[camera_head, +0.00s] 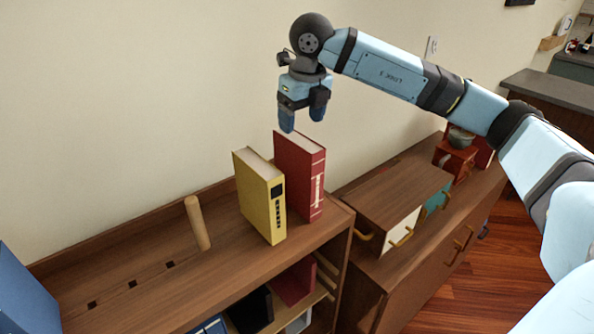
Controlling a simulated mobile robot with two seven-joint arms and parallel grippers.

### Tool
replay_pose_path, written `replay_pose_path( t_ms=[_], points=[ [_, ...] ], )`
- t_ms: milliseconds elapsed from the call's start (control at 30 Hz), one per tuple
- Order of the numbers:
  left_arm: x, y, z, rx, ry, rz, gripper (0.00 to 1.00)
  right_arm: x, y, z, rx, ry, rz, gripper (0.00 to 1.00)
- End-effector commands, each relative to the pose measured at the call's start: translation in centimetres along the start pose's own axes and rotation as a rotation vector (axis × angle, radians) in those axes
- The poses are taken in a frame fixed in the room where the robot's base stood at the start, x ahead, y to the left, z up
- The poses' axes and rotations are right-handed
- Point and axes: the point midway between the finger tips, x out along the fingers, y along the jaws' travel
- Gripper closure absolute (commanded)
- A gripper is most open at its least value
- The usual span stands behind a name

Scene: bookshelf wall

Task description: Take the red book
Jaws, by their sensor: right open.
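The red book (311,184) stands upright on the top board of the wooden shelf (150,268), near its right end. A yellow book (265,200) stands upright just left of it. My right gripper (301,120) points down above the red book, close to its top rear edge. Its two blue fingers are apart with nothing seen between them. I cannot tell whether a finger touches the book. My left gripper is not in view.
A wooden peg (198,223) stands left of the yellow book. A blue object (22,295) is at the far left. More books sit on the shelf below. A wooden cabinet (395,190) with small drawers stands to the right. The wall (130,100) is close behind.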

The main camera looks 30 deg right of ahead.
Motion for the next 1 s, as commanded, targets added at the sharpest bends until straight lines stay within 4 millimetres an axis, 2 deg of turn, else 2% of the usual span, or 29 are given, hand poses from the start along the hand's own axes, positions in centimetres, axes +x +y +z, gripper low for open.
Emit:
replay_pose_path(
  t_ms=[100,367,700,967,1000],
  points=[
    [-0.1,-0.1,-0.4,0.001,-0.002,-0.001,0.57,1.9,0.0,0.0,0.001,0.002,0.001,0.28],
    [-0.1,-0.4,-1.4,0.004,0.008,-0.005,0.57,3.9,-0.1,0.1,0.002,0.002,0.001,0.28],
    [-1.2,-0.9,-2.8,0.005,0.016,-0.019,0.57,8.3,-0.4,0.4,0.000,0.001,0.002,0.28],
    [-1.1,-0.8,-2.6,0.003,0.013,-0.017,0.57,8.6,-0.4,0.4,0.000,-0.001,0.002,0.28],
    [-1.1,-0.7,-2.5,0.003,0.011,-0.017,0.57,8.6,-0.4,0.4,0.000,-0.001,0.002,0.37]
  ],
)
